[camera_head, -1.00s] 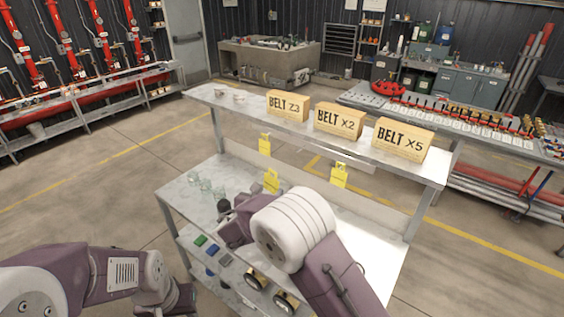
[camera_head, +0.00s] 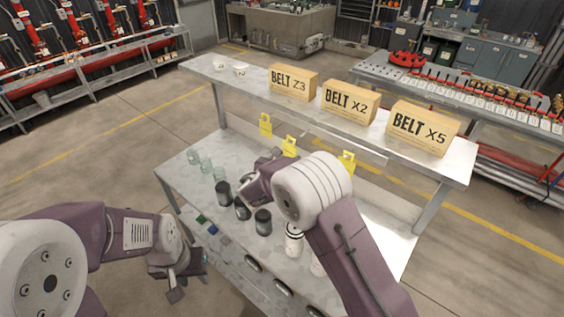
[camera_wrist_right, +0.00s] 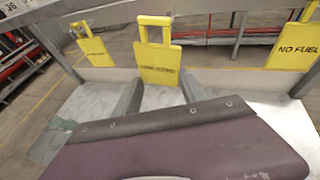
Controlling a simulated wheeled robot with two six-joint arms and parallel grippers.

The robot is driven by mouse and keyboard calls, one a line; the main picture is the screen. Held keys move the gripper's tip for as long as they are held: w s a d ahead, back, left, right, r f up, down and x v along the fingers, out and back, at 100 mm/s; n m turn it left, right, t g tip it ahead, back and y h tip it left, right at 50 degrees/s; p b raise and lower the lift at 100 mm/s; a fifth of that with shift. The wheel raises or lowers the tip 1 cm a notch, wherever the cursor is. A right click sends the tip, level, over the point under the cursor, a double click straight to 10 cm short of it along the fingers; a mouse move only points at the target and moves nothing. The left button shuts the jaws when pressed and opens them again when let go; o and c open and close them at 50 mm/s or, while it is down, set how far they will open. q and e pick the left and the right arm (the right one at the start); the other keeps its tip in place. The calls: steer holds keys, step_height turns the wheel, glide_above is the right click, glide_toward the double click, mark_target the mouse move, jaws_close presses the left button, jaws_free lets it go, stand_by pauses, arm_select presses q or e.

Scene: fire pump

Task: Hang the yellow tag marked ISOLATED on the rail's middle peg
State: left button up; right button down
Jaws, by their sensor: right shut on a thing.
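My right gripper (camera_wrist_right: 160,90) is shut on a yellow tag with a loop on top (camera_wrist_right: 159,62); its dark lettering is too blurred to read surely. The held tag also shows in the head view (camera_head: 289,146), just beyond my right gripper (camera_head: 265,166), in front of the rail under the upper shelf. Another yellow tag (camera_head: 265,123) hangs to its left, and a third (camera_head: 346,162), marked NO FUEL in the wrist view (camera_wrist_right: 291,46), to its right. The middle peg is not visible behind the held tag. My left gripper (camera_head: 177,284) is low at the left; its jaws are unclear.
Boxes marked BELT Z3 (camera_head: 293,80), BELT X2 (camera_head: 350,101) and BELT X5 (camera_head: 422,127) stand on the upper shelf (camera_head: 245,92). Glasses (camera_head: 206,165) and dark jars (camera_head: 224,193) stand on the bench below, near my right arm. Floor left of the bench is clear.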

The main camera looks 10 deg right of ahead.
steer(key=shift+d+r, duration=0.3)
steer(key=shift+r, duration=0.05)
steer(key=shift+w+d, duration=0.15)
steer(key=shift+d, duration=0.05)
steer(key=shift+w+d+f, duration=0.15)
steer(key=shift+w+d, duration=0.3)
steer(key=shift+w, duration=0.1)
steer(key=shift+w+d+f, duration=0.15)
steer(key=shift+w+d, duration=0.3)
steer(key=shift+w, duration=0.1)
steer(key=shift+w+d+p, duration=0.1)
steer(key=shift+d+p, duration=0.1)
steer(key=shift+p, duration=0.1)
arm_select(q)
steer(key=shift+s+a+f+b, duration=0.2)
steer(key=shift+s+f+b, duration=0.25)
steer(key=shift+b, duration=0.45)
arm_select(e)
steer(key=shift+w+d+f, duration=0.3)
steer(key=shift+w+d, duration=0.05)
steer(key=shift+w, duration=0.05)
